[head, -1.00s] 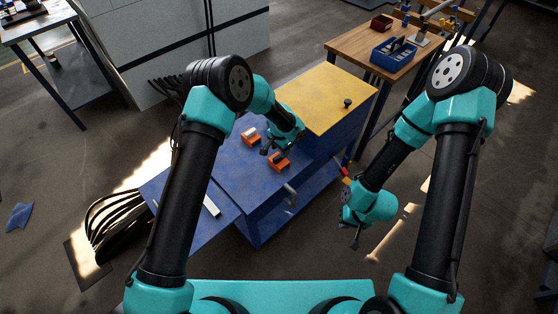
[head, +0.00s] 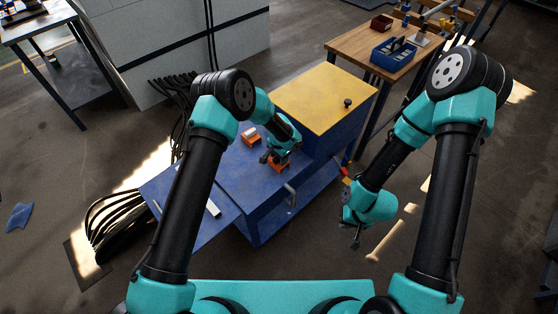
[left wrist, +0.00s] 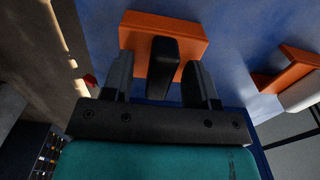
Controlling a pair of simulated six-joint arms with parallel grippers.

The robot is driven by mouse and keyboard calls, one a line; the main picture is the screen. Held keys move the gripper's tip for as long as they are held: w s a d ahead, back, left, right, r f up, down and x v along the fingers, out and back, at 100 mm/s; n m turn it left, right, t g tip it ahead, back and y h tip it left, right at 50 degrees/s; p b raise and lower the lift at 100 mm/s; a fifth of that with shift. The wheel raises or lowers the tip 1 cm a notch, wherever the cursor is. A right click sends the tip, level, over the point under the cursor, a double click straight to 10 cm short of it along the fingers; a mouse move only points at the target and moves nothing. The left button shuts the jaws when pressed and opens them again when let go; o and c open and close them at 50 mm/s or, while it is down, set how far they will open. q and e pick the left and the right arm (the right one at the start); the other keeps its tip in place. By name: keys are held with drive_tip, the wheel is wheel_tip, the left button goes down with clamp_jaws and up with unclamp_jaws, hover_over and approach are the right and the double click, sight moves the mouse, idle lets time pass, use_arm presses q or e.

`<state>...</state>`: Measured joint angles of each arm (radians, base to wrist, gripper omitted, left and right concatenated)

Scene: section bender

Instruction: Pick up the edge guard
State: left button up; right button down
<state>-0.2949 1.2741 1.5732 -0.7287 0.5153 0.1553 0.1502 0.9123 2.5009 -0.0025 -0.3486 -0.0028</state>
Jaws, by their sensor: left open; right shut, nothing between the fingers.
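A dark upright piece, apparently the edge guard (left wrist: 163,62), stands on an orange block (left wrist: 190,37) in the left wrist view. In the head view this orange block (head: 281,167) is on the blue bench and partly hidden by my left gripper (head: 272,158). My left gripper is open, with its fingers (left wrist: 159,72) on either side of the dark piece; I cannot tell whether they touch it. My right gripper (head: 356,240) is shut and empty, to the right of the bench and away from it.
A second orange block (head: 250,137) with a pale part lies behind on the blue bench (head: 190,180). A raised yellow-topped cabinet (head: 320,95) with a black knob stands at the right. A pale strip (head: 213,208) lies near the front. A handle (head: 290,195) sticks out of the bench front.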

use_arm(q)
drive_tip(key=shift+c, duration=0.2)
clamp_jaws()
idle(0.4)
drive_tip(key=shift+r, duration=0.1)
drive_tip(key=shift+r, duration=0.55)
wheel_tip(320, 180, up, 2)
drive_tip(key=shift+r, duration=0.2)
drive_tip(key=s+r, duration=0.1)
drive_tip(key=s, duration=1.5)
drive_tip(key=shift+r, duration=0.15)
drive_tip(key=shift+a, duration=0.1)
